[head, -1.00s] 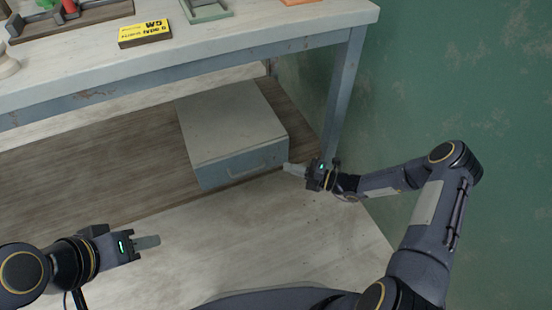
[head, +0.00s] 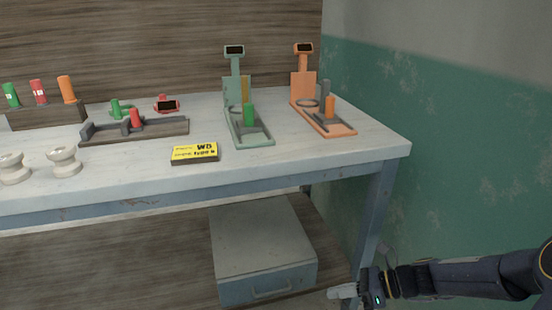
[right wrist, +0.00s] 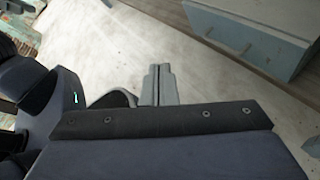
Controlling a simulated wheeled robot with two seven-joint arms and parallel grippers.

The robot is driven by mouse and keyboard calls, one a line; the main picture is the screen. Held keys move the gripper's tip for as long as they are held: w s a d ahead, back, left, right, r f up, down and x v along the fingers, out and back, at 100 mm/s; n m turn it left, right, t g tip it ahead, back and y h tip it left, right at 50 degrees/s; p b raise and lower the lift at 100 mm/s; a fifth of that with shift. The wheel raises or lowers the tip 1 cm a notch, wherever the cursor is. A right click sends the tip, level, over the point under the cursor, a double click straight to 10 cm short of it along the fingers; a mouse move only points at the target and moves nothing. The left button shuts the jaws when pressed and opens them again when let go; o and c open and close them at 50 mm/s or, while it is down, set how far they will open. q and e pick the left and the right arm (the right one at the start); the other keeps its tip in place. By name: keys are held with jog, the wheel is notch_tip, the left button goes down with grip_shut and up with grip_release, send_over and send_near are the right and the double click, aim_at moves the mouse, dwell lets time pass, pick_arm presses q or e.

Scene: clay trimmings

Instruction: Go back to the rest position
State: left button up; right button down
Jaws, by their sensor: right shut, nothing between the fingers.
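My right gripper (head: 340,292) is shut and empty, low in front of the table's right leg, beside the lower right corner of the grey drawer box (head: 262,240). In the right wrist view its fingers (right wrist: 158,84) lie together over the pale floor, with nothing between them. The box (right wrist: 255,35) stands at the upper right there, apart from the fingers. My left gripper is in neither of the current views.
The table (head: 350,160) holds a green stand (head: 236,90), an orange stand (head: 303,85), a yellow-labelled block (head: 195,153), a dark tray (head: 165,127), a rack (head: 45,117) and white spools (head: 64,161). A green wall (head: 450,150) borders the right side.

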jog(key=s+d+r+n+t+h, duration=0.25)
jog(key=s+r+n+h, duration=0.25)
jog(key=s+n, duration=0.6)
jog(key=s+d+r+n+t+h, duration=0.1)
jog(key=s+d+r+n+h, duration=0.4)
jog(key=s+n, duration=0.65)
notch_tip(320, 180, up, 33)
jog(key=a+p, duration=0.2)
jog(key=p, duration=2.9)
jog(key=shift+w+f+n+y+p, duration=0.2)
jog(key=shift+w+n+y+p, duration=0.15)
jog(key=shift+y+p, duration=0.05)
